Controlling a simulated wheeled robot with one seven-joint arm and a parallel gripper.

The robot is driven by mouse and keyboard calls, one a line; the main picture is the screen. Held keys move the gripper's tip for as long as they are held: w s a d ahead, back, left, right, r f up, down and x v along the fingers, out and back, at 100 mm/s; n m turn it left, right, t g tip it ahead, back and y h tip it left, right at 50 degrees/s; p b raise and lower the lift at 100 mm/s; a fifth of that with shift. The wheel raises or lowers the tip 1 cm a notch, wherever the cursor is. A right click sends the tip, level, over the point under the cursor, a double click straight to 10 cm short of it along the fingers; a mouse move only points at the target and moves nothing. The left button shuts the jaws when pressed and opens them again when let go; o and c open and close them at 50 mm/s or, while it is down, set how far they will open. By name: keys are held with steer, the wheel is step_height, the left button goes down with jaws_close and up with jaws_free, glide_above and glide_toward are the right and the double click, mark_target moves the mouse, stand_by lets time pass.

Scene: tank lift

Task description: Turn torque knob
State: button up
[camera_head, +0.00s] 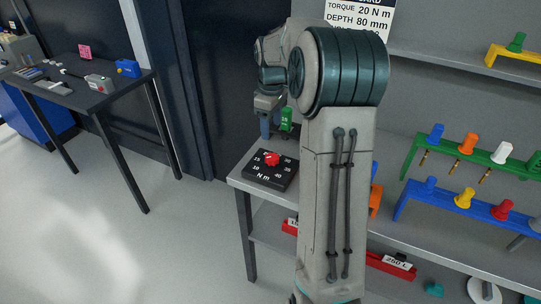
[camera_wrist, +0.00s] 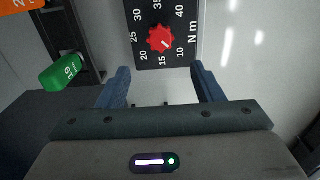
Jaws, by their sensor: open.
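The torque knob (camera_head: 271,159) is a small red knob on a black dial plate (camera_head: 257,177) marked with numbers and "N m". The plate lies on a grey table to the left of my arm. In the wrist view the red knob (camera_wrist: 160,39) sits at the top centre, with a pale mark pointing toward the lower right, between 15 and 10. My gripper (camera_wrist: 161,80) is open and empty, with its blue fingers spread below the knob in the picture and apart from it. In the head view my gripper (camera_head: 266,126) hangs above the dial plate, partly hidden by my arm.
A green labelled block (camera_wrist: 62,72) lies left of the fingers in the wrist view. An orange block (camera_wrist: 20,6) shows at its corner. A sign (camera_head: 358,14) reads torque 20 N m. Racks of coloured pegs (camera_head: 462,203) stand right. A dark table (camera_head: 75,90) stands left.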

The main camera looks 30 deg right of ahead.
mark_target(271, 157)
step_height(271, 157, down, 12)
steer(key=shift+s+f+p, duration=0.1)
steer(key=shift+f+p, duration=0.1)
steer(key=shift+p, duration=0.1)
steer(key=c, duration=1)
